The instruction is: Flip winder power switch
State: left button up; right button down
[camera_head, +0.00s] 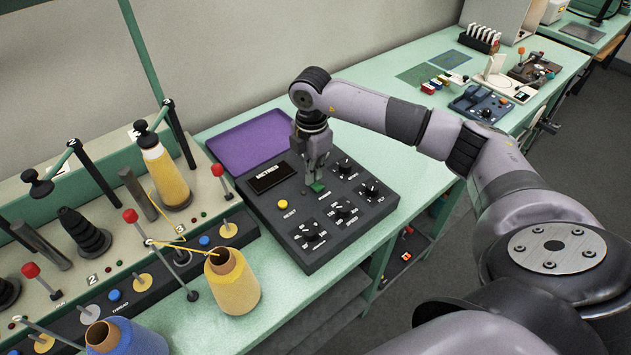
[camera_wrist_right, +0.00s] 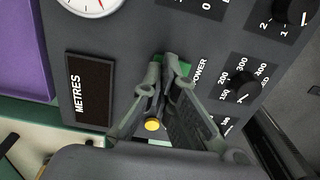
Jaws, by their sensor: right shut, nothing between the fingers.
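The winder's dark control box (camera_head: 285,228) lies on the green bench. Its green power switch (camera_head: 317,187) sits on the top panel, just below my right gripper (camera_head: 319,178). In the right wrist view the green switch (camera_wrist_right: 184,67) shows beside the POWER label, partly hidden by the fingertips. My right gripper (camera_wrist_right: 170,62) is shut and empty, pointing down, with its tips at or just over the switch. I cannot tell whether they touch, or which way the switch is tipped. My left gripper is not in view.
Several black knobs, including one at the lower front (camera_head: 311,232), and a yellow button (camera_head: 283,204) surround the switch. A METRES display (camera_head: 271,177) and purple tray (camera_head: 250,142) lie behind. A yellow yarn cone (camera_head: 232,285) stands left of the box.

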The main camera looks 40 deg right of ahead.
jog(key=shift+r+p, duration=2)
jog(key=shift+r, duration=1.15)
